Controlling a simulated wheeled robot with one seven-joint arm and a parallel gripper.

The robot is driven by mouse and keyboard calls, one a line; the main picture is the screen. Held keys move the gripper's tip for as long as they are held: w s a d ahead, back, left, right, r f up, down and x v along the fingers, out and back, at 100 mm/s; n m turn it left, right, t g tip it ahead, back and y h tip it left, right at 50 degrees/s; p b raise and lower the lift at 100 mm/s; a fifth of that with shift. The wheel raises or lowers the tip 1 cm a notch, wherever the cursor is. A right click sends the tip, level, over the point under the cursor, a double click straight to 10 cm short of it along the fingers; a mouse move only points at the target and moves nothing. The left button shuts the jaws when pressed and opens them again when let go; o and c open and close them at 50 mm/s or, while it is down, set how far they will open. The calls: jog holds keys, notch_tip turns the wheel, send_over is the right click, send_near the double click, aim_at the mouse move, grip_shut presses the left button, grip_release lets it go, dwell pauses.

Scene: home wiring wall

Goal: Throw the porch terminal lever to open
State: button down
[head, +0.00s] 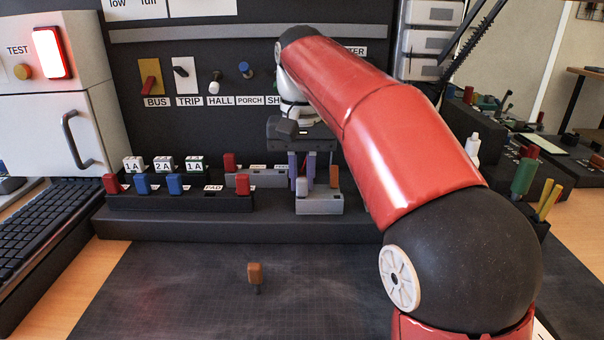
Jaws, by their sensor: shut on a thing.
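A grey terminal block (320,205) stands on the dark ledge below the panel. It has a whitish lever (302,187) at its left and an orange-brown lever (334,177) at its right. My gripper (303,170) points down at this block, its fingers close together among the levers. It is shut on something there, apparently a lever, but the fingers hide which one. No readable name shows on the block, so I cannot tell whether it is the porch terminal. On the panel, the PORCH label (250,101) sits under a blue knob (247,70).
A second grey block (255,180) with a red lever stands left of my gripper. Fuses and red and blue pegs line the black rail (160,202). A brown-topped peg (255,273) stands on the otherwise clear front mat (190,290). My arm covers the panel's right side.

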jog(key=shift+w+r+g+p, duration=0.35)
jog(key=shift+g+p, duration=0.35)
jog(key=shift+p, duration=0.45)
jog(key=shift+w+f+g, duration=0.15)
jog(key=shift+f+g, duration=0.1)
jog(key=shift+g, duration=0.45)
jog(key=c, duration=1.4)
grip_release()
